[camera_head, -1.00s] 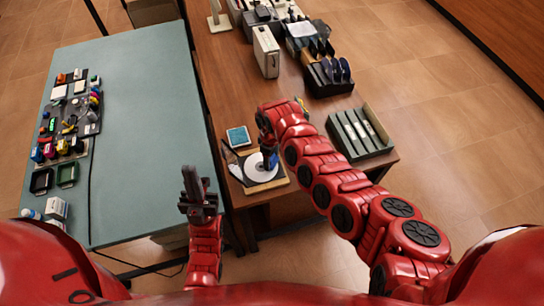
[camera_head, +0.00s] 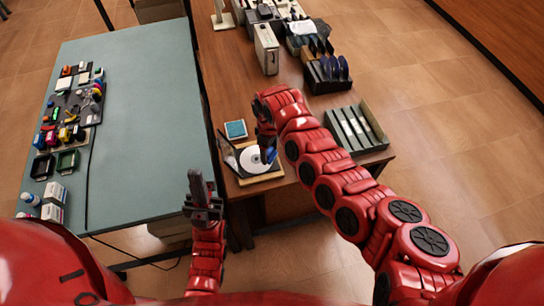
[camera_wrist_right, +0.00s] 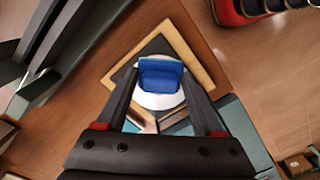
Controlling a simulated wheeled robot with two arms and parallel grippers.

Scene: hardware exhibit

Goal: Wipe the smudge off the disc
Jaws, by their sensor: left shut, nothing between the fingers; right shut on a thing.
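The disc (camera_head: 250,159) is pale and round. It lies flat on a dark square on a wooden board (camera_head: 262,178) near the front edge of the brown table; it also shows in the right wrist view (camera_wrist_right: 150,101). My right gripper (camera_head: 267,150) is shut on a blue wiping pad (camera_wrist_right: 161,74), which is over the disc and covers part of it. I cannot tell whether the pad touches the disc. I cannot make out a smudge. My left gripper (camera_head: 203,205) is shut and empty, beside the front right corner of the green-grey table, away from the disc.
A small blue-framed item (camera_head: 236,130) lies behind the board. A dark slotted rack (camera_head: 355,131) stands to its right, with another rack (camera_head: 328,74) and a pale box (camera_head: 266,49) farther back. The green-grey table (camera_head: 140,130) holds several small colored items at left.

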